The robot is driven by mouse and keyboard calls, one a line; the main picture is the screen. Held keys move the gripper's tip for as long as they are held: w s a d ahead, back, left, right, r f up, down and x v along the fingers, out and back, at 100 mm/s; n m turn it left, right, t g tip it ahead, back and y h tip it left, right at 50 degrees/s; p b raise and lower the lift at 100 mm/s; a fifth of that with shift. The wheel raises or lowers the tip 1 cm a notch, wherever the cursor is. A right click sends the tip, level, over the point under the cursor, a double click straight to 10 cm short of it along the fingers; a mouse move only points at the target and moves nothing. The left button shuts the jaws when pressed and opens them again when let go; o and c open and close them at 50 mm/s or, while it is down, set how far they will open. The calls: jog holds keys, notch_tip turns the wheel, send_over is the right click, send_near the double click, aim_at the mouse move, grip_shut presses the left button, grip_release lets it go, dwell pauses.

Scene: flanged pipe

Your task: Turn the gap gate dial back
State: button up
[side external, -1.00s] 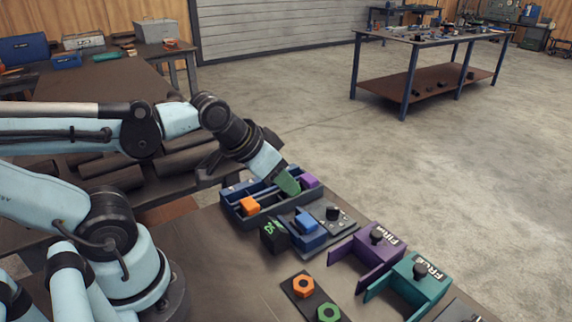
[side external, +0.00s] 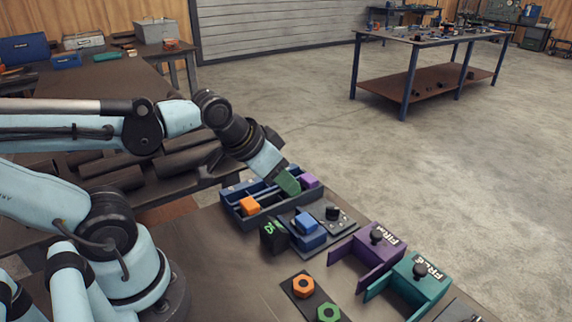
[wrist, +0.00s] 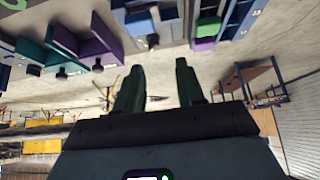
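A black dial (side external: 333,213) stands on a dark plate beside a blue block (side external: 307,222); this dial also shows in the wrist view (wrist: 152,41). A purple gate (side external: 375,250) and a teal gate (side external: 420,282) each carry a black knob. No readable label tells me which is the gap gate. My gripper (wrist: 159,64) has its two dark green fingers apart with nothing between them. In the side view my gripper (side external: 290,183) is over the blue tray, left of and behind the black dial, apart from it. The dial's pointer direction is too small to read.
The blue tray (side external: 262,213) holds an orange block (side external: 250,206) and a purple block (side external: 309,181). A black block (side external: 273,236) with green marking stands in front of it. A dark plate with an orange nut (side external: 303,286) and a green nut (side external: 329,313) lies nearer the camera.

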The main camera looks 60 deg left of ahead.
jog(key=m+g, duration=0.7)
jog(key=m, duration=0.2)
send_over(333, 208)
notch_tip(333, 208, down, 11)
jog(key=shift+f, duration=0.15)
grip_shut()
